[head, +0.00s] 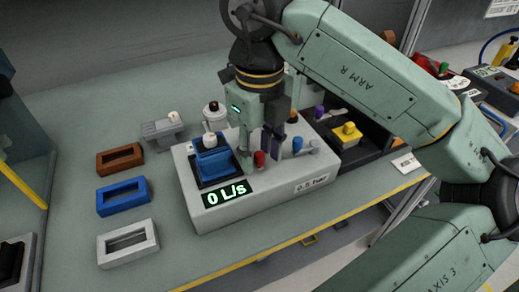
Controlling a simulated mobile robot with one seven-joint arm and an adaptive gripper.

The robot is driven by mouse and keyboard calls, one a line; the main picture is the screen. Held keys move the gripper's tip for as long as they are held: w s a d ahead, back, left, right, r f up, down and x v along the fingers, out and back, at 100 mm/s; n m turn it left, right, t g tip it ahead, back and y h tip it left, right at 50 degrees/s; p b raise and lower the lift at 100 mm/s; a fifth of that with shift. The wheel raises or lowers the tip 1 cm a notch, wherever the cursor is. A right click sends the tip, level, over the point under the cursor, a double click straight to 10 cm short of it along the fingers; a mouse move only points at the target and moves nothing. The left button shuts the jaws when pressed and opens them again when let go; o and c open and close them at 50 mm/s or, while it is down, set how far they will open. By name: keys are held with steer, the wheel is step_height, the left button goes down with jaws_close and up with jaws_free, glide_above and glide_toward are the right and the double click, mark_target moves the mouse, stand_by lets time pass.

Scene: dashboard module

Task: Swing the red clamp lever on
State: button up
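A small red part, which looks like the red clamp lever's end (259,158), shows on top of the light grey dashboard module (240,207), just right of a blue rocker block (213,160). My gripper (260,156) points down over the module, with its fingertips close to the red part. One finger shows to its left and a dark one behind and to its right, with a gap between them. I cannot tell whether they touch it. My gripper hides the rest of the lever. The module's displays read "0 L/s" (226,192) and "0.5 bar" (312,184).
A blue knob with a grey lever (298,146) stands close right of my gripper. A yellow button (347,132) sits on a black box at the right. Brown (120,159), blue (123,196) and white (128,243) frames lie on the table at the left, with clear table around them.

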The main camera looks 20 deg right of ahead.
steer(key=shift+c, duration=0.5)
jaws_close()
steer(key=shift+d+n, duration=0.1)
steer(key=shift+n, duration=0.2)
steer(key=shift+w+d+f+n+b, duration=0.15)
steer(key=shift+d+n+b, duration=0.4)
steer(key=shift+n+b, duration=0.55)
steer(key=n, duration=0.1)
steer(key=d+n, duration=0.1)
steer(key=n, duration=0.1)
steer(key=w+n, duration=0.1)
steer(key=shift+d+n, duration=0.25)
steer(key=shift+n, duration=0.15)
steer(key=n, duration=0.1)
steer(key=w+d+n, duration=0.1)
steer(key=n, duration=0.3)
steer(key=shift+w+d+r, duration=0.15)
steer(key=shift+w+r, duration=0.05)
steer(key=shift+w, duration=0.15)
steer(key=shift+w+d+n, duration=0.1)
steer(key=shift+w+n, duration=0.2)
steer(key=shift+n, duration=0.6)
steer(key=shift+w+n, duration=0.35)
steer(key=shift+n, duration=0.55)
steer(key=shift+w+d+n, duration=0.1)
steer(key=shift+w+n, duration=0.2)
steer(key=shift+n, duration=0.6)
